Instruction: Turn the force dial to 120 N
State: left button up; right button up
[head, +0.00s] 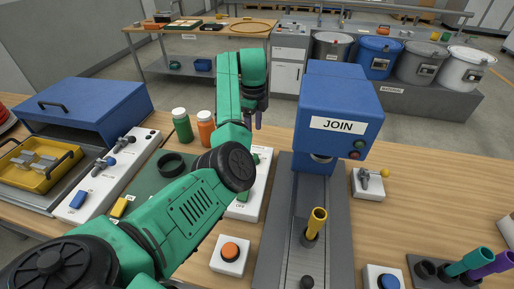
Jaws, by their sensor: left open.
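I cannot make out a force dial or a 120 N mark. A white control panel (246,210) left of the blue JOIN press (340,95) is mostly covered by my left arm, so any dial on it is hidden. My left gripper (253,120) points down behind the green forearm, above the far end of that panel. Its dark fingers are small and partly hidden; it is open, with nothing seen between them. My right gripper is out of view.
A yellow tube (316,222) stands upright on the press's grey base. A lever box (368,184) is to its right, an orange button box (231,254) in front. Green (182,125) and orange (206,127) bottles stand left of my gripper. A blue-lidded machine (85,108) is far left.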

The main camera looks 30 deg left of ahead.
pick_arm(q)
jog(key=f, duration=0.3)
jog(key=f+p, duration=0.1)
jog(key=shift+s+f, duration=0.15)
jog(key=shift+s, duration=0.15)
jog(key=f, duration=0.4)
jog(key=w+f, duration=0.1)
jog(key=f, duration=0.1)
jog(key=shift+a+f, duration=0.1)
jog(key=shift+f, duration=0.05)
jog(key=shift+s+f, duration=0.15)
jog(key=shift+f, duration=0.25)
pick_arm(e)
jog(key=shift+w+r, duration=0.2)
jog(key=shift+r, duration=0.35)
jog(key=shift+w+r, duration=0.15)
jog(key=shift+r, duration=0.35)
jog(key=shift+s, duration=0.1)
pick_arm(q)
grip_shut()
